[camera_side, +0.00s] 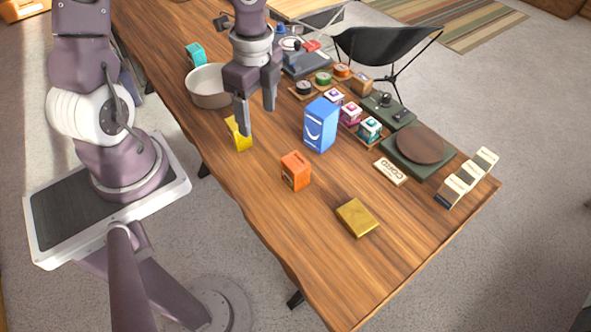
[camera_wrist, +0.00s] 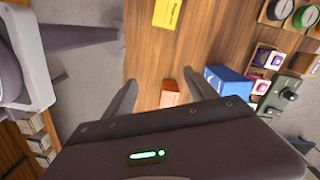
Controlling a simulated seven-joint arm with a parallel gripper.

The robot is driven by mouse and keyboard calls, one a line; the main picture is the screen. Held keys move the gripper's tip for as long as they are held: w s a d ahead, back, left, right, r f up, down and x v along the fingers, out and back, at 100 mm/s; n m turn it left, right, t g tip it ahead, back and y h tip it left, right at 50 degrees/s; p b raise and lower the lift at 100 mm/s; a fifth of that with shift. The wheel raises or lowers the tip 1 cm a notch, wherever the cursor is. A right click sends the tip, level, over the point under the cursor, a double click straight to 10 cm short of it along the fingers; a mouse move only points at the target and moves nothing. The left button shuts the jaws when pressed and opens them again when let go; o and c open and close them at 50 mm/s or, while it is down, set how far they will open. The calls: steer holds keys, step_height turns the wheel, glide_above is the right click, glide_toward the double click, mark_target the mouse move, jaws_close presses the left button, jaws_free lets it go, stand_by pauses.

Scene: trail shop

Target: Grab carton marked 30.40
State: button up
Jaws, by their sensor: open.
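Several cartons stand on the wooden table, and I cannot read 30.40 on any of them. An orange carton (camera_side: 296,171) stands near the middle; it also shows between my fingers in the wrist view (camera_wrist: 170,94). A tall blue carton (camera_side: 321,125) stands behind it to the right. A yellow carton (camera_side: 238,134) is partly hidden behind my finger; it shows in the wrist view (camera_wrist: 167,13). A gold box (camera_side: 357,217) lies flat nearer the front. A teal carton (camera_side: 195,54) stands at the back left. My gripper (camera_side: 258,121) is open and empty above the table.
A round bowl (camera_side: 208,87) stands left of my gripper. Small boxes on wooden stands (camera_side: 351,115), a green tray with a brown disc (camera_side: 421,145) and a CORD sign (camera_side: 390,172) fill the right side. The table's front is clear around the gold box.

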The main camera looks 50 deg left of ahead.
mark_target(293, 159)
steer(key=w+d+f+m+h, duration=0.1)
steer(key=f, duration=0.1)
steer(key=w+d+f+m+h, duration=0.1)
steer(key=d+m+h, duration=0.1)
steer(key=d+f+m+h, duration=0.1)
steer(key=d+f+h, duration=0.1)
steer(key=shift+w+d+f, duration=0.1)
steer(key=shift+w+f, duration=0.25)
steer(key=shift+w, duration=0.05)
steer(key=x, duration=0.7)
steer(key=shift+w+d, duration=0.1)
steer(key=shift+w, duration=0.25)
jaws_close()
steer(key=shift+r, duration=0.1)
